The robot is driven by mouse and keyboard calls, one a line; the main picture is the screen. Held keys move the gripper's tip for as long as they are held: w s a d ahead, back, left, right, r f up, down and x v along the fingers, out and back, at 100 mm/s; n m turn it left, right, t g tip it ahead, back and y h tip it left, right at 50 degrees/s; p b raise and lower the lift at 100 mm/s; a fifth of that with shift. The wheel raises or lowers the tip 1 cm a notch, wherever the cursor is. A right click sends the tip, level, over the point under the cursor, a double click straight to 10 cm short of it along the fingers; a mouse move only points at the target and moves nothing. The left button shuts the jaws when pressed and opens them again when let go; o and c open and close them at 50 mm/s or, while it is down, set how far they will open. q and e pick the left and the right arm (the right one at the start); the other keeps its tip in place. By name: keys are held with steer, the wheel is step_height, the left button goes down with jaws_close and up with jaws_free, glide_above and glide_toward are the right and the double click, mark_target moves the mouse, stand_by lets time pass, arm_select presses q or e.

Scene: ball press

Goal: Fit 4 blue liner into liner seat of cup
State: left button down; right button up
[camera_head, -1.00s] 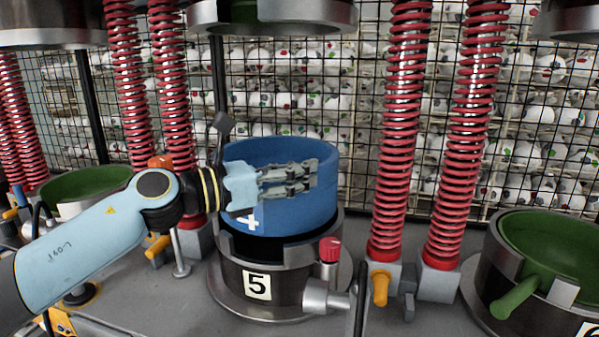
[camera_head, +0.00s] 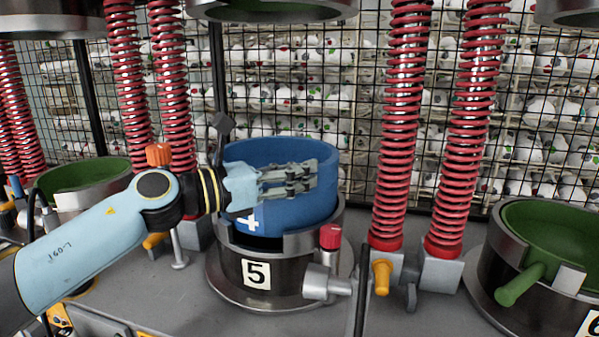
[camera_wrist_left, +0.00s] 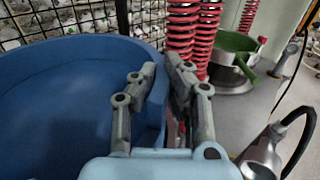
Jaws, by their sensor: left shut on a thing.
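The blue liner (camera_head: 310,200) is a round, open-topped ring with a white 4 partly hidden behind my gripper. My left gripper (camera_head: 312,178) is shut on the liner's wall at its near side. The left wrist view shows the fingers (camera_wrist_left: 160,85) on both sides of the blue wall (camera_wrist_left: 60,95). The liner stands in the mouth of the metal cup (camera_head: 225,265) marked 5. Its upper part rises well above the cup rim, and a dark gap shows below it at the front notch. My right gripper is not in view.
Red springs (camera_head: 395,130) stand right of the cup and behind it at left. Green-lined cups stand at right (camera_head: 560,225) and left (camera_head: 95,178). A press head (camera_head: 270,10) hangs above. A red knob (camera_head: 330,237) sits on the cup's front right.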

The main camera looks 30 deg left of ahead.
arm_select(q)
steer(key=shift+f, duration=0.3)
steer(key=shift+f+b, duration=0.15)
steer(key=shift+b, duration=0.2)
steer(key=shift+f+b, duration=1.35)
steer(key=shift+f, duration=0.15)
steer(key=shift+f+b, duration=1.55)
steer(key=shift+f, duration=0.2)
steer(key=c, duration=1.3)
jaws_free()
steer(key=shift+c, duration=0.2)
steer(key=shift+f, duration=0.1)
steer(key=shift+f, duration=0.15)
